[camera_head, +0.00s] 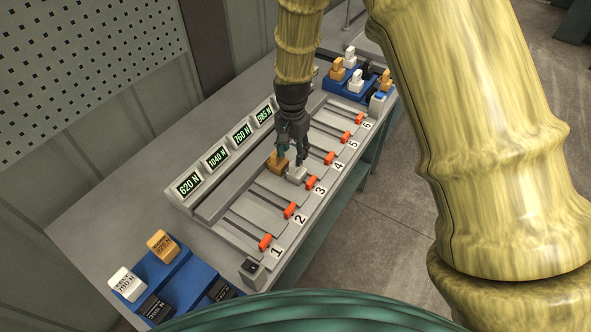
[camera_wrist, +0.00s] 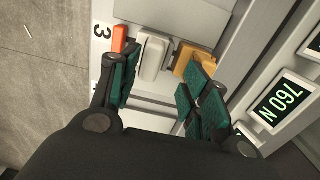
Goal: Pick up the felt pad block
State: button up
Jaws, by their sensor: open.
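A pale grey-white block (camera_head: 297,174) and an orange-tan block (camera_head: 277,162) sit close together on lane 3 of the bench fixture. No readable label shows on either, so I cannot tell by name which one is the felt pad block. My gripper (camera_head: 291,152) is low over this pair, fingers pointing down. In the wrist view my gripper (camera_wrist: 160,86) is open. One finger is beside the pale block (camera_wrist: 152,57), near the orange-red tab. The other finger is over and partly hides the orange-tan block (camera_wrist: 190,63). I cannot tell whether the fingers touch either block.
The grey fixture (camera_head: 240,227) has numbered lanes with orange-red tabs and force displays (camera_head: 217,157) behind. A blue tray (camera_head: 185,279) at front left holds white, orange and black blocks. Another blue tray (camera_head: 345,93) with blocks stands at the far end. Open floor lies right of the bench.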

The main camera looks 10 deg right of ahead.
aim_at(296, 170)
jog(key=shift+d+f, duration=0.15)
jog(key=shift+s+d+f+p, duration=0.2)
jog(key=shift+s+f+p, duration=0.2)
jog(key=shift+s+p, duration=0.3)
jog(key=shift+d+f, duration=0.1)
jog(key=shift+f, duration=0.2)
jog(key=f, duration=0.1)
jog(key=f+p, duration=0.1)
jog(key=shift+w+f, duration=0.35)
jog(key=shift+f, duration=0.05)
jog(key=shift+s, duration=0.15)
grip_shut()
jog(key=shift+r, duration=0.1)
